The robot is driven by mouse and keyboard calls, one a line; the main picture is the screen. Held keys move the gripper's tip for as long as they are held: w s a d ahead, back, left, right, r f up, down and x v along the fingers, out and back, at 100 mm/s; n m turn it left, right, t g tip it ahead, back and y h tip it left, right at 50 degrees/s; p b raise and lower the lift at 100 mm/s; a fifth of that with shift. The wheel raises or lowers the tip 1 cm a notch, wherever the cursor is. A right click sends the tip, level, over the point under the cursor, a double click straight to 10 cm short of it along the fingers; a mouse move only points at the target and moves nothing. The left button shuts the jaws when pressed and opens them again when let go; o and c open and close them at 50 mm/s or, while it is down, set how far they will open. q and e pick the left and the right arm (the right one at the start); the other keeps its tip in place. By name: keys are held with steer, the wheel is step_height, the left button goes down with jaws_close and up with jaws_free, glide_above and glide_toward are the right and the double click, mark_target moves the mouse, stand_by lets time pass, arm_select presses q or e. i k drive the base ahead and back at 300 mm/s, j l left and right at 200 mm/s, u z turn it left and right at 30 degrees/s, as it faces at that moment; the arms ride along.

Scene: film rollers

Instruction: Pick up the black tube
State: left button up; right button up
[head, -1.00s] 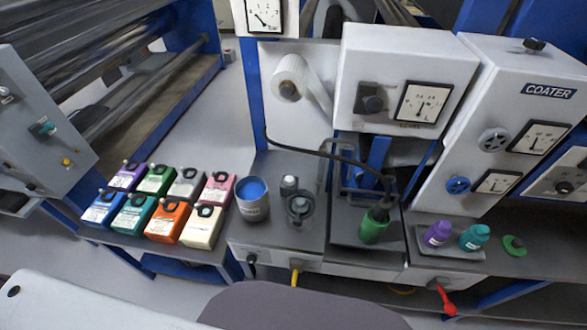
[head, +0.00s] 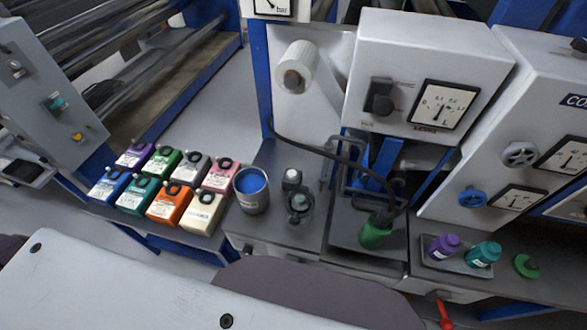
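A thin black tube (head: 325,154) runs from the blue post at the left of the machine. It arcs right and down toward a green container (head: 374,235) under the grey control box. Its lower end meets dark parts at the mouth of this container. I cannot tell whether the end sits inside it. Neither of my grippers is in view.
Colored canisters (head: 167,200) stand in two rows at the left. A grey cup with blue contents (head: 252,203) and a clear-and-grey vessel (head: 298,215) stand left of the green container. A tray (head: 462,265) with a purple bottle (head: 444,245) and teal bottle (head: 484,253) lies right.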

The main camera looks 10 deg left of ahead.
mark_target(383, 218)
steer(key=k+j+z, duration=0.35)
steer(key=j, duration=0.35)
steer(key=k+j+z, duration=0.3)
steer(key=k+j, duration=0.2)
